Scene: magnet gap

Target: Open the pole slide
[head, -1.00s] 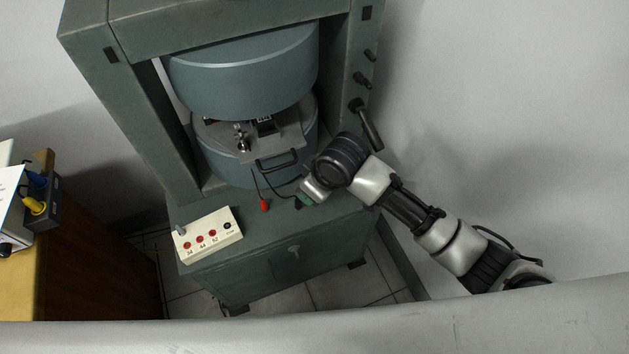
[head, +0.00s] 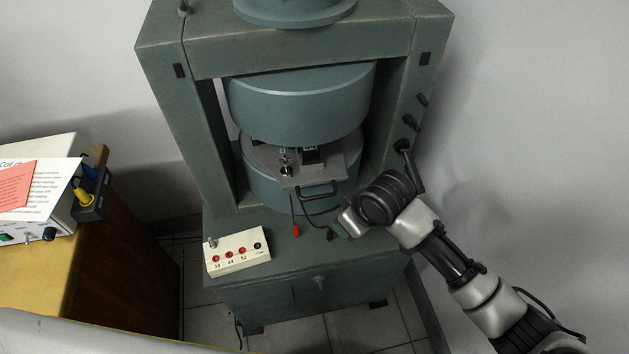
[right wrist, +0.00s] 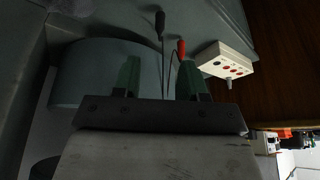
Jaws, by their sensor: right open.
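The pole slide (head: 337,175) is a flat grey plate between the two round blue-green magnet poles. Its black bar handle (head: 318,191) is on the front edge. A small black block (head: 312,154) and a metal fitting (head: 286,171) sit on the plate. My right gripper (head: 342,229) is just right of and below the handle in the head view, apart from it. In the right wrist view its two green fingers (right wrist: 160,75) are spread with nothing gripped between them. The handle cannot be made out in the wrist view. My left gripper is not in view.
A cream socket box (head: 237,253) stands on the cabinet top at the front left. A red plug (head: 296,231) and a black plug (head: 330,235) lie near my right gripper on thin leads. The magnet frame's right post (head: 425,90) has black knobs. A wooden desk (head: 120,280) is at left.

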